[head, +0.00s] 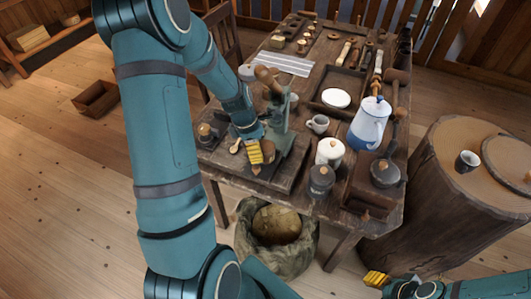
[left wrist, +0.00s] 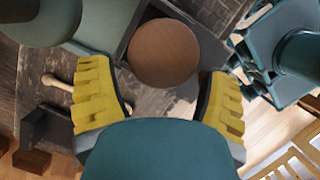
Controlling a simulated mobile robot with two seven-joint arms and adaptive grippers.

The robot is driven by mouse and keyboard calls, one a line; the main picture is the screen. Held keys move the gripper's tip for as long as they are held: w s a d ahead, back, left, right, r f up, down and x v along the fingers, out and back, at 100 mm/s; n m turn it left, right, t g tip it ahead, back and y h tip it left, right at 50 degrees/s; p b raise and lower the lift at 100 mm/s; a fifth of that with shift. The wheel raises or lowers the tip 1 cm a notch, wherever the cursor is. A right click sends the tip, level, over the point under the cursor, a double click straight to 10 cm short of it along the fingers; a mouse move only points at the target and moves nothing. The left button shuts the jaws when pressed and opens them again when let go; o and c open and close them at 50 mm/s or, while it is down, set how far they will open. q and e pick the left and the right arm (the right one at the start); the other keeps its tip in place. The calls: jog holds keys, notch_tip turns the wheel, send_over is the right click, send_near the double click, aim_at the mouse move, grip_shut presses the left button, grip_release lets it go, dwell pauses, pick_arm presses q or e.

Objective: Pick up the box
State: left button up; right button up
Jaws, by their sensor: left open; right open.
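More than one thing could be the box. An open wooden box (head: 97,98) lies on the floor at the far left, well away from both grippers. A dark wooden box (head: 368,192) with a lidded dark pot in it stands at the table's front right corner. My left gripper (head: 255,152) is open over the table's front left. In the left wrist view, a round brown wooden piece (left wrist: 164,53) shows ahead, between its spread yellow fingers. I cannot tell whether they touch it. My right gripper (head: 376,279) is open, low in front of the table, away from both boxes.
The wooden table (head: 215,160) is crowded: a green stand (head: 279,120), a blue-and-white pot (head: 370,123), a white lidded jar (head: 330,152), a dark jar (head: 321,180) and a mug (head: 318,124). A sack (head: 285,255) stands below. A large stump (head: 440,190) is at right.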

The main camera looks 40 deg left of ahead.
aim_at(266, 146)
pick_arm(q)
jog(key=shift+w+d+f+b, duration=0.15)
jog(key=shift+w+d+f, duration=0.1)
jog(key=shift+w+d, duration=0.25)
jog(key=shift+w+d+f+b, duration=0.15)
jog(key=shift+w+d+f, duration=0.15)
jog(key=shift+d, duration=0.25)
jog(key=shift+w+f, duration=0.1)
jog(key=c, duration=1)
jog(key=shift+r, duration=0.2)
